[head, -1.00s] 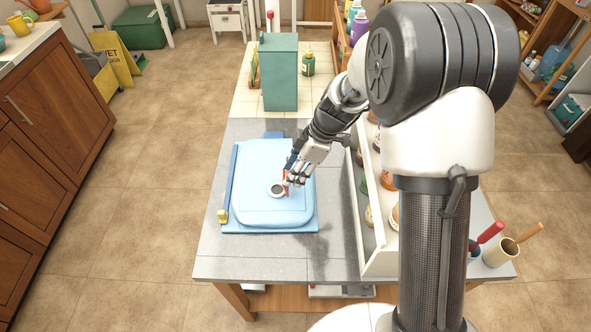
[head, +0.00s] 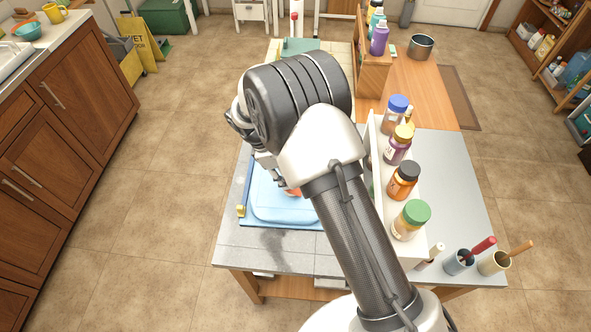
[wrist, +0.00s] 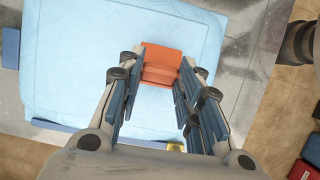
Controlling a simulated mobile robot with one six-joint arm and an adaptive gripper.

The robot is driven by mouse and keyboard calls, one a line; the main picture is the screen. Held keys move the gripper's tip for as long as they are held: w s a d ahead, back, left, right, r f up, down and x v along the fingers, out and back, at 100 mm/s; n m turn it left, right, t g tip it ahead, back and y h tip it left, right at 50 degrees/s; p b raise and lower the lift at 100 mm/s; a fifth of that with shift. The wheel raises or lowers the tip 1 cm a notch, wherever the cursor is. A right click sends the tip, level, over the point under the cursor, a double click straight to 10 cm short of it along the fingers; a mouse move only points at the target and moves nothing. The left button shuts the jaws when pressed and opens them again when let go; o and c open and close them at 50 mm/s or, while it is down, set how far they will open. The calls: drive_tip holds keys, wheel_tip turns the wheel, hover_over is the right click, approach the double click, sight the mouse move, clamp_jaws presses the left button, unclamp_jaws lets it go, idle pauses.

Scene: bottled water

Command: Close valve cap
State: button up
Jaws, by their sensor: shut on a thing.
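An orange valve cap (wrist: 162,56) shows between the fingertips of my gripper (wrist: 158,76) in the wrist view. The fingers reach it from both sides and are shut on it. The cap is over the pale blue, flat water container (wrist: 75,55). A small orange patch of the cap (head: 293,191) shows at the arm's edge. The white ring of the opening is hidden now, so I cannot tell whether the cap touches it.
A white rack with several jars, one green-lidded (head: 411,219), stands right of my arm. Cups with tools (head: 494,263) stand at the table's right front corner. The grey table top (head: 262,250) is bare in front of the container.

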drive_tip(key=a+f+h+b, duration=0.1)
drive_tip(key=a+f+h, duration=0.1)
drive_tip(key=shift+h+b, duration=0.35)
drive_tip(key=shift+h, duration=0.05)
drive_tip(key=shift+a+f+h+b, duration=0.3)
drive_tip(key=shift+f+h+b, duration=0.15)
drive_tip(key=shift+h+b, duration=0.45)
drive_tip(key=a+f+h+b, duration=0.1)
drive_tip(key=h+b, duration=0.1)
drive_tip(key=b, duration=0.2)
drive_tip(key=shift+f, duration=0.1)
drive_tip(key=shift+h+b, duration=0.3)
drive_tip(key=shift+b, duration=0.05)
drive_tip(key=o, duration=1)
drive_tip(key=shift+o, duration=0.3)
wheel_tip(320, 180, up, 10)
